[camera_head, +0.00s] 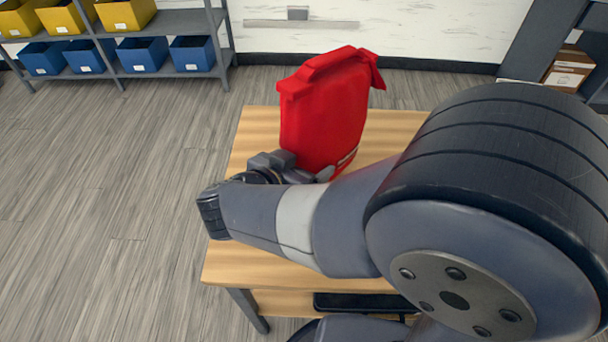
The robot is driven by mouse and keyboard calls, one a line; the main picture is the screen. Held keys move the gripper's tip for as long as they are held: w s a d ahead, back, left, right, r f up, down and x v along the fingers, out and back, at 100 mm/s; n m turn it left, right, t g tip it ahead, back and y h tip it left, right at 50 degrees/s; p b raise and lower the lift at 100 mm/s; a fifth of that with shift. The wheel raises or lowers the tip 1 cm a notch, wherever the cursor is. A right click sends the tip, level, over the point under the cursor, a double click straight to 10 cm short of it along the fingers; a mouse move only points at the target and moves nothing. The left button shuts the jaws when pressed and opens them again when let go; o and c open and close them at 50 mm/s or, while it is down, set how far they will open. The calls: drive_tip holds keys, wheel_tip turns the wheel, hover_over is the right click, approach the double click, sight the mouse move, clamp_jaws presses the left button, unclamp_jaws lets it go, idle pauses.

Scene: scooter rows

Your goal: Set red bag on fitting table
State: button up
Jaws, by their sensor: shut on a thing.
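The red bag (326,112) stands upright over the wooden fitting table (255,262) in the head view. My gripper (300,168) is shut on the lower part of the bag, on the side facing me. My arm crosses in front and hides the bag's bottom edge, so I cannot tell whether the bag touches the tabletop. The table's left edge and part of its back edge show; my arm covers much of its right side.
A shelf rack (180,22) with yellow bins (124,14) and blue bins (142,54) stands at the back left. Cardboard boxes (568,68) sit on a dark shelf at the back right. A dark object (350,302) lies on the table's lower shelf. The floor (90,190) to the left is clear.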

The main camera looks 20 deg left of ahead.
drive_tip(key=shift+f+b, duration=0.6)
drive_tip(key=shift+f, duration=1.1)
drive_tip(key=o, duration=1.1)
drive_tip(key=shift+f, duration=0.2)
drive_tip(key=shift+o, duration=0.2)
drive_tip(key=shift+r, duration=0.1)
drive_tip(key=shift+s+a+r, duration=0.1)
drive_tip(key=shift+s+r, duration=0.15)
drive_tip(key=p+v, duration=0.3)
drive_tip(key=v, duration=0.8)
drive_tip(key=shift+s, duration=0.25)
